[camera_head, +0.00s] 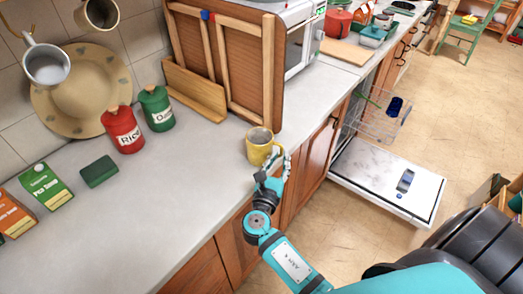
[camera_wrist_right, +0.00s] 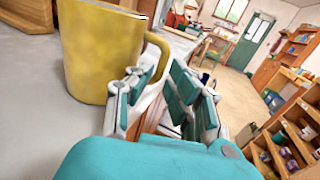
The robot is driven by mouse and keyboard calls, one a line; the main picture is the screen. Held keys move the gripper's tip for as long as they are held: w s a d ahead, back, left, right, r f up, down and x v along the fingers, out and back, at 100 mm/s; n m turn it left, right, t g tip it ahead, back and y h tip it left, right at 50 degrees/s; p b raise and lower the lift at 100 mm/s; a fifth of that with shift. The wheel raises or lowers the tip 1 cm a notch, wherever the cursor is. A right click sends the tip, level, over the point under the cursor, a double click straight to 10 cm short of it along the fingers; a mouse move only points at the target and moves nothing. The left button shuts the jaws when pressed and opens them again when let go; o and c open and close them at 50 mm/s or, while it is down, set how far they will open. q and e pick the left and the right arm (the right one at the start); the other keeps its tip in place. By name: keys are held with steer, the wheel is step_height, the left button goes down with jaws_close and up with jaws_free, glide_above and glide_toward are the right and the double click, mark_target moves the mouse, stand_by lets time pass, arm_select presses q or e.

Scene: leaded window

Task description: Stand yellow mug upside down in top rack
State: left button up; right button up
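The yellow mug (camera_head: 260,148) stands upright on the grey counter near its front edge. My right gripper (camera_head: 274,166) is at the mug's handle side, low by the counter edge. In the right wrist view, the mug (camera_wrist_right: 100,50) fills the upper left, and its handle reaches toward the gap between my right gripper's fingers (camera_wrist_right: 160,88). The fingers are apart; I cannot tell whether they touch the handle. The dishwasher's pulled-out wire rack (camera_head: 376,122) holds a dark blue item (camera_head: 396,106) and a green utensil. My left gripper is out of view.
The dishwasher door (camera_head: 390,182) lies open and low. A wooden-framed panel (camera_head: 228,60) stands behind the mug beside the microwave (camera_head: 304,40). Red (camera_head: 122,130) and green (camera_head: 157,108) canisters, a green sponge (camera_head: 99,171) and cartons are left. The counter around the mug's left is clear.

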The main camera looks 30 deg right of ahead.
steer(key=shift+w+d+f, duration=0.1)
steer(key=shift+w+d, duration=0.4)
steer(key=shift+w, duration=0.05)
steer(key=shift+s+a, duration=0.1)
jaws_close()
steer(key=shift+r, duration=0.25)
